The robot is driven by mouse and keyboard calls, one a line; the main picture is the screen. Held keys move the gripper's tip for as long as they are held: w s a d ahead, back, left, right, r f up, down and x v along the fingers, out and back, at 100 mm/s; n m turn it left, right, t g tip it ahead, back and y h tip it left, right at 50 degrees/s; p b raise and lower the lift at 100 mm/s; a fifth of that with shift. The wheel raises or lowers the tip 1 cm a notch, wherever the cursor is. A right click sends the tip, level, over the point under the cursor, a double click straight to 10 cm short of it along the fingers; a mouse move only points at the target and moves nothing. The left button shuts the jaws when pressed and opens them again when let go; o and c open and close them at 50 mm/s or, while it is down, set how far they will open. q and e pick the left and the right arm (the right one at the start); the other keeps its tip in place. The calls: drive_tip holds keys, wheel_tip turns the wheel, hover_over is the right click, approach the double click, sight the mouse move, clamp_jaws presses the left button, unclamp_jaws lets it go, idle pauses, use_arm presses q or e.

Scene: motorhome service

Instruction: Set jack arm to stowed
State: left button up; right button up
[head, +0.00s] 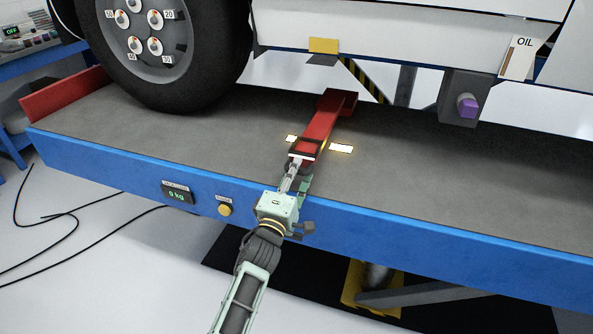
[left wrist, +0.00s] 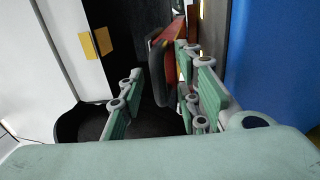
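The red jack arm (head: 319,130) lies on the grey platform deck under the vehicle, its near end pointing toward the blue front edge. A dark-framed red piece sits at that end. In the left wrist view the jack arm (left wrist: 174,48) shows between the finger lines, closer to the right finger. My left gripper (head: 297,174) is at the near end of the jack arm. Its fingers stand apart in the left wrist view (left wrist: 162,100). Whether a finger touches the arm I cannot tell. My right gripper is in neither view.
A large tyre (head: 200,60) stands on the deck at left. The blue platform edge (head: 400,225) carries a 0 kg display (head: 179,194) and a yellow button (head: 225,210). A purple plug (head: 467,106) hangs at right near an OIL gauge (head: 520,58). Lit plates flank the jack arm.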

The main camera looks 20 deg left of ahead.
use_arm(q)
drive_tip(key=shift+w, duration=0.3)
drive_tip(key=shift+r, duration=0.1)
drive_tip(key=shift+c, duration=0.5)
drive_tip(key=c, duration=0.6)
clamp_jaws()
drive_tip(key=shift+r, duration=0.1)
